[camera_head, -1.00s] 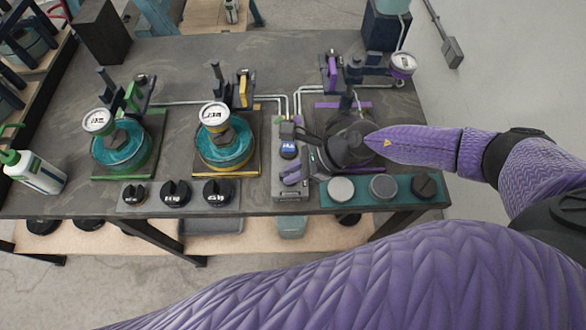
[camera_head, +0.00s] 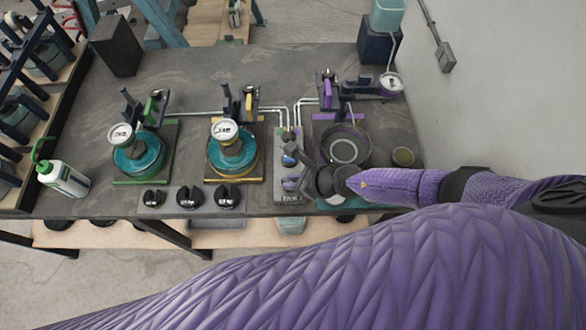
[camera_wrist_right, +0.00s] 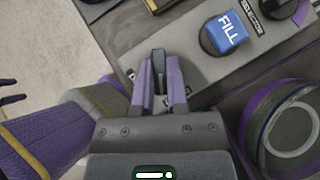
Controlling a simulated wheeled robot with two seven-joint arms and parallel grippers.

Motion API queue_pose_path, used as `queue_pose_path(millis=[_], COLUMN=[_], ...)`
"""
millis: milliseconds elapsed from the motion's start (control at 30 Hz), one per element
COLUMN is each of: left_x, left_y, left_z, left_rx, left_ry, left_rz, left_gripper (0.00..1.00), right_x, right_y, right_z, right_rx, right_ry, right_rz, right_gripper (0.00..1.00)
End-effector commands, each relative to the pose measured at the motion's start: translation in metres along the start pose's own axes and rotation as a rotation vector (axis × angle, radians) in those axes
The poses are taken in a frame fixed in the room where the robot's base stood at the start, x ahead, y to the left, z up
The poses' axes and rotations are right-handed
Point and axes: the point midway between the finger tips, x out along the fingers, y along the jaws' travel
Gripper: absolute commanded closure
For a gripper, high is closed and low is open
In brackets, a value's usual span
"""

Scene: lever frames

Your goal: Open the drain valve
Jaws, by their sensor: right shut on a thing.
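The grey valve panel (camera_head: 285,200) stands on the bench between the yellow and purple stations. Its blue knob, marked FILL (camera_wrist_right: 222,34), shows in the right wrist view. My right gripper (camera_wrist_right: 160,85) is over the panel beside that knob, its purple fingers shut around a narrow dark handle (camera_wrist_right: 158,60). I read no label on this handle, and the fingers hide its lower part. In the head view the right gripper (camera_head: 304,184) reaches the panel's near part from the right. I do not see my left gripper.
A purple-rimmed round vessel (camera_head: 345,150) stands just right of the panel. Green (camera_head: 138,155) and yellow (camera_head: 233,155) stations with gauges stand to the left, and black knobs (camera_head: 188,197) line the front. A white bottle (camera_head: 65,180) stands at the left edge.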

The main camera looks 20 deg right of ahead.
Motion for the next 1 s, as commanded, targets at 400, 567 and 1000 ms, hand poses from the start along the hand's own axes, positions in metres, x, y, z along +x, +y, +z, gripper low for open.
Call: queue_pose_path(millis=[400,567,1000], left_x=[-0.051,-0.056,-0.058], left_y=[-0.004,-0.005,-0.006], left_z=[-0.004,-0.004,-0.004], left_rx=[0.001,0.0,0.0], left_ry=[0.0,-0.001,-0.002], left_rz=[-0.006,-0.008,-0.01], left_gripper=[0.47,0.47,0.47], right_x=[-0.001,0.0,0.002], right_y=[0.004,0.004,0.004], right_z=[0.004,0.004,0.003], right_rx=[0.281,0.379,0.565], right_ry=[-0.004,-0.005,-0.005], right_rz=[-0.279,-0.379,-0.566], right_gripper=[1.0,1.0,1.0])
